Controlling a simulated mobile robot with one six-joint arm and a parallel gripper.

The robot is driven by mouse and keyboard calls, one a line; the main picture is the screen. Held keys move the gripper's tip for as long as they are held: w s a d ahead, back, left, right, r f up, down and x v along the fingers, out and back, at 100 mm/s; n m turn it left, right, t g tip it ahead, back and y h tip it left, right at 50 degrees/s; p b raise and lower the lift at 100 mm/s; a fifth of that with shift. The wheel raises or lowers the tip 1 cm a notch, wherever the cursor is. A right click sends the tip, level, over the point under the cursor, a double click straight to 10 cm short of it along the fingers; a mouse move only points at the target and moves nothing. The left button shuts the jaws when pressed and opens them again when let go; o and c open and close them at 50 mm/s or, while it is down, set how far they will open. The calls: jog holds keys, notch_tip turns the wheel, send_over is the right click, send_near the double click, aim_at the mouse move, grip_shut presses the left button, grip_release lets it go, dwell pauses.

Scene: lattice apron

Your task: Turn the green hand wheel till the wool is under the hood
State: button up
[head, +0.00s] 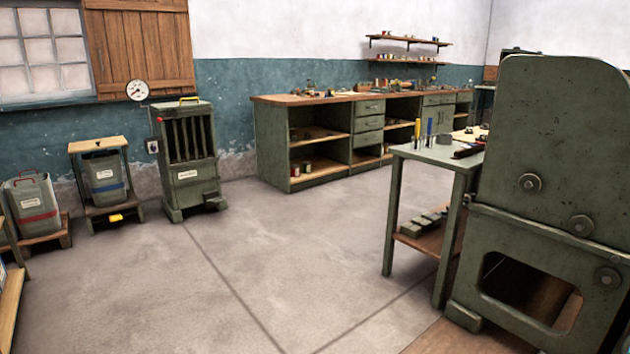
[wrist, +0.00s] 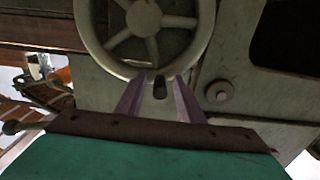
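A pale grey-green spoked wheel (wrist: 107,61) fills the upper middle of the wrist view, its top cut off by the frame. A short dark knob (wrist: 159,86) sits at the wheel's lower rim. My gripper (wrist: 160,80) is just below the wheel, with its two mauve fingers apart, one on each side of the knob. Gaps show between the fingers and the knob, so I see no grip on it. My gripper is not in the head view. I cannot make out wool or a hood in either view.
A large green machine (head: 545,150) stands close on the right in the head view, beside a green table (head: 440,155). A stove (head: 188,155) and bins stand by the left wall, a long workbench (head: 330,99) at the back. The middle floor (head: 270,250) is clear.

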grip_shut()
jog(key=shift+s+d+r+p, duration=0.2)
jog(key=shift+s+d+p, duration=0.05)
jog(key=shift+p, duration=0.3)
jog(key=shift+o, duration=0.2)
grip_release()
jog(key=shift+s+f, duration=0.1)
jog(key=v, duration=0.8)
dwell(0.5)
